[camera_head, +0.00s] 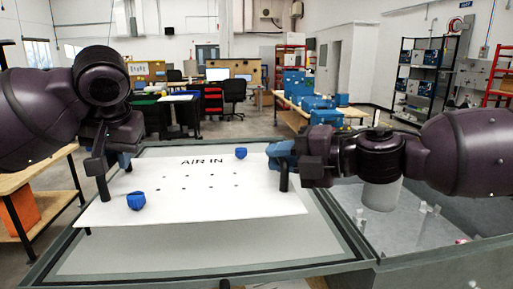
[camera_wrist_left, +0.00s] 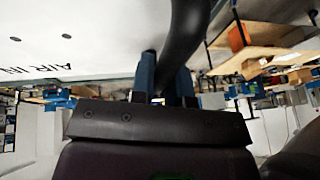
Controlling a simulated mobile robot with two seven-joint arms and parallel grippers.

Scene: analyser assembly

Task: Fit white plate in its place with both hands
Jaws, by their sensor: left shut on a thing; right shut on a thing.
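The white plate (camera_head: 205,205), marked "AIR IN" with small dark holes, lies across the grey frame (camera_head: 330,225). It is turned against the frame, and its front left corner sticks out past the frame's left edge. It seems raised above the frame; the gap is unclear. My left gripper (camera_head: 124,160) is shut on a dark handle at the plate's left side. The handle (camera_wrist_left: 185,40) shows between blue fingers in the left wrist view, beside the plate (camera_wrist_left: 90,35). My right gripper (camera_head: 284,160) is shut on the right dark handle (camera_head: 284,180).
A clear-walled bay with a white cylinder (camera_head: 381,194) is right of the frame. A wooden bench (camera_head: 35,180) stands at left.

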